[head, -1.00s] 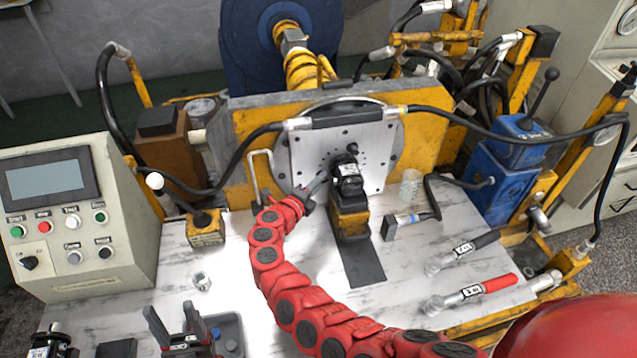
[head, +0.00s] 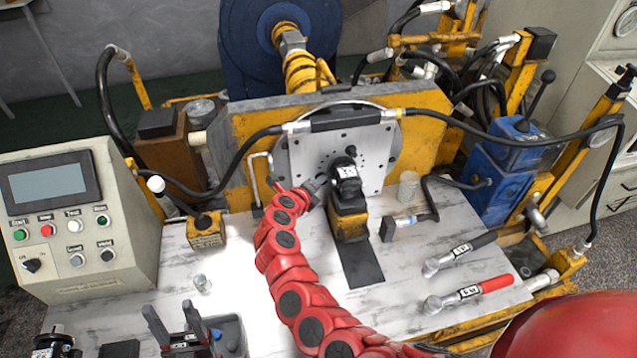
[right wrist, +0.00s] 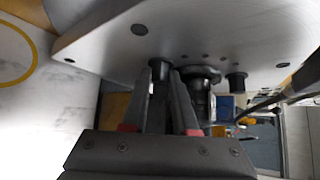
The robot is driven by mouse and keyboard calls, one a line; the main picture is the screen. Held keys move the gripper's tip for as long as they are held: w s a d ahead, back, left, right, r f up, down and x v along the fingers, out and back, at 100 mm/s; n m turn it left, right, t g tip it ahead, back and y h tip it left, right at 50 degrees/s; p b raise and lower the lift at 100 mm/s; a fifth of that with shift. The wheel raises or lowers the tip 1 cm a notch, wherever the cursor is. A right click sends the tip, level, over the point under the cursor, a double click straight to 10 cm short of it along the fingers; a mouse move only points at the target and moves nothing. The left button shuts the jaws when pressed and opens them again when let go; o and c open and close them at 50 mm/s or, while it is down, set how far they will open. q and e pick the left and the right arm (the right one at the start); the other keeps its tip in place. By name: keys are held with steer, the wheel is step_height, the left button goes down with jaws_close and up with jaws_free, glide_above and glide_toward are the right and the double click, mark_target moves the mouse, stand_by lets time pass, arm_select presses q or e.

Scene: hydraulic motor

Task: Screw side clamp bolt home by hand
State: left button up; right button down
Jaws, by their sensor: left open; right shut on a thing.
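The pale mounting plate (head: 318,155) stands upright on the yellow frame. The black motor (head: 346,180) sits against it on a yellow block (head: 350,222). My right gripper (head: 314,187) is at the motor's left side, close to the plate. In the right wrist view its fingers (right wrist: 162,88) are shut on a dark bolt (right wrist: 161,64), whose upper end is at the plate's face. I cannot tell how deep the bolt sits. A similar dark bolt (right wrist: 237,82) shows on the motor's other side. My left gripper (head: 180,332) is open and empty, low at the left.
A control box (head: 80,215) stands at the left. A small metal part (head: 202,284) lies on the pale bench. Two wrenches, one black-handled (head: 462,252) and one red-handled (head: 470,293), lie at the right.

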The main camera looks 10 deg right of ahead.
steer(key=c, duration=0.7)
jaws_free()
